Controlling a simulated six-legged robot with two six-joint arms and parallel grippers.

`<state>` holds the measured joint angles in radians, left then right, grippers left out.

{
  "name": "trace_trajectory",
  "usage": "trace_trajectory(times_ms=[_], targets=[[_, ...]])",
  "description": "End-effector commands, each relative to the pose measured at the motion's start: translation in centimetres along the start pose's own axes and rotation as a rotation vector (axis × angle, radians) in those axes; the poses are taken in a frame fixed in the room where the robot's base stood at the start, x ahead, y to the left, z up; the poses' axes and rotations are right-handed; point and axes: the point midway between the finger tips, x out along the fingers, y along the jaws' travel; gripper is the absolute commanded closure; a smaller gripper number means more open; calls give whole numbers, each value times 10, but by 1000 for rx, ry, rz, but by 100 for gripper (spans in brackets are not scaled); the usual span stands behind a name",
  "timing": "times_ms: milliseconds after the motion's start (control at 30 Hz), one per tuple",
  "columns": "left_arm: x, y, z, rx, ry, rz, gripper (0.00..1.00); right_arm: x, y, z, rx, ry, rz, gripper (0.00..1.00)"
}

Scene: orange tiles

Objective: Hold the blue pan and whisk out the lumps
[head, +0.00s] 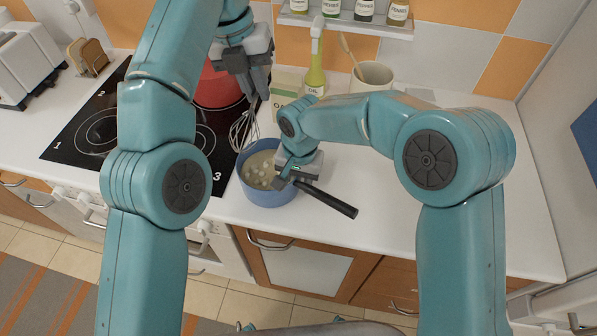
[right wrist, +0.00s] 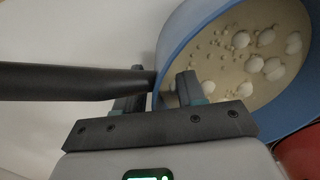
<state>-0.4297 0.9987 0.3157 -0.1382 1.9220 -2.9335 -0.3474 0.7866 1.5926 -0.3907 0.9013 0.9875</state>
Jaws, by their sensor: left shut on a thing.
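The blue pan (head: 268,196) sits on the white counter right of the hob, its black handle (head: 328,200) pointing right and toward me. It holds pale batter with several whitish lumps, also seen in the right wrist view (right wrist: 236,68). My left gripper (head: 255,88) is shut on the whisk, whose grip it mostly hides. The whisk's wire head (head: 243,132) hangs down, just above the pan's far left rim. My right gripper (head: 283,180) is at the pan's rim beside the handle.
A red pot (head: 217,88) stands on the black hob (head: 90,135) behind my left arm. Behind the pan are a carton (head: 287,98), an oil bottle (head: 315,75) and a cream crock (head: 372,76). A spice shelf (head: 350,24) hangs above. The counter at right is clear.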

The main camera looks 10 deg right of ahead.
Motion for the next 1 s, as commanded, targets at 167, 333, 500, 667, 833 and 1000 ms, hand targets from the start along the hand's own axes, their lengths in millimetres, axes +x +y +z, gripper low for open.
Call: trace_trajectory(times_ms=[167,333,500,667,833,1000], targets=[[0,0,0,0,0,0,100,1,0,0,0,0,0,61],[0,0,0,0,0,0,100,0,0,0,0,0,0,97],[0,0,0,0,0,0,100,0,0,0,0,1,0,100],[0,0,0,0,0,0,100,0,0,0,0,1,0,100],[0,0,0,0,0,0,100,0,0,0,0,1,0,100],[0,0,0,0,0,0,100,0,0,0,0,1,-1,100]])
